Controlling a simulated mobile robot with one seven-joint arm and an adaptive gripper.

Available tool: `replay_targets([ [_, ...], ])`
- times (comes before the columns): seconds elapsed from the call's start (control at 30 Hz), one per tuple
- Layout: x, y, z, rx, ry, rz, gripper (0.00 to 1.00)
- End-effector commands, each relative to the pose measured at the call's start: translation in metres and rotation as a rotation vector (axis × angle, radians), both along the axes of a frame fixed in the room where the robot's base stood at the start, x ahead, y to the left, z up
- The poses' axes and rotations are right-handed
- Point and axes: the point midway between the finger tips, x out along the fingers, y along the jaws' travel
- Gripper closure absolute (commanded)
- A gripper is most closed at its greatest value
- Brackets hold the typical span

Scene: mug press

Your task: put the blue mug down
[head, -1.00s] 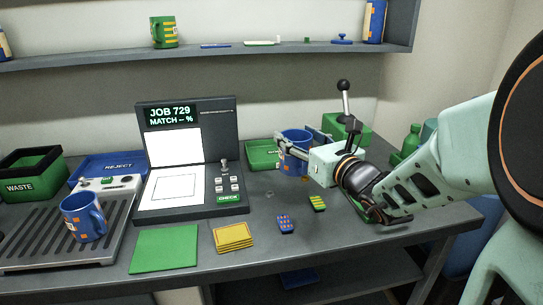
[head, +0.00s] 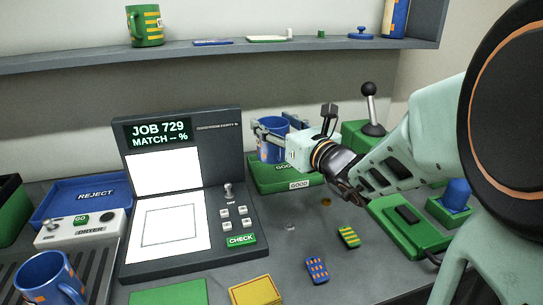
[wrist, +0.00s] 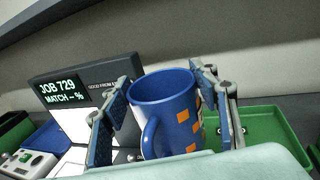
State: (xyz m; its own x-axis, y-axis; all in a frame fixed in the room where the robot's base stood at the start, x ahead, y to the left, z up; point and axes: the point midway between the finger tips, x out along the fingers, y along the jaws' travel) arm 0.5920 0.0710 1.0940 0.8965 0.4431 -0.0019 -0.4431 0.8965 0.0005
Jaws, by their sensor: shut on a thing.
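A blue mug with orange squares (head: 269,152) is held by my gripper (head: 271,136) at the green GOOD tray (head: 262,185). In the wrist view the mug (wrist: 163,110) is upright between the two finger pads of my gripper (wrist: 160,88), its handle towards the camera. The tray (wrist: 262,127) lies to its right and behind. My gripper is shut on the mug. The mug's base is hidden in the wrist view, and I cannot tell whether it touches the tray. A second blue mug (head: 48,280) stands on the dryer rack at lower left.
The press with the JOB 729 screen (head: 180,190) stands left of the tray. A green box with a black lever (head: 365,140) is just right of my gripper. A blue REJECT tray (head: 80,200) is at left. Two small patterned pads (head: 317,270) lie in front.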

Motion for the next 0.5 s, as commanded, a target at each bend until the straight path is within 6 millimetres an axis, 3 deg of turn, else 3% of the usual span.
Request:
replay_targets([
  [0.23, 0.008, -0.004, -0.003, 0.002, -0.001, -0.001, 1.00],
  [0.5, 0.050, -0.027, -0.025, 0.004, 0.000, -0.001, 1.00],
])
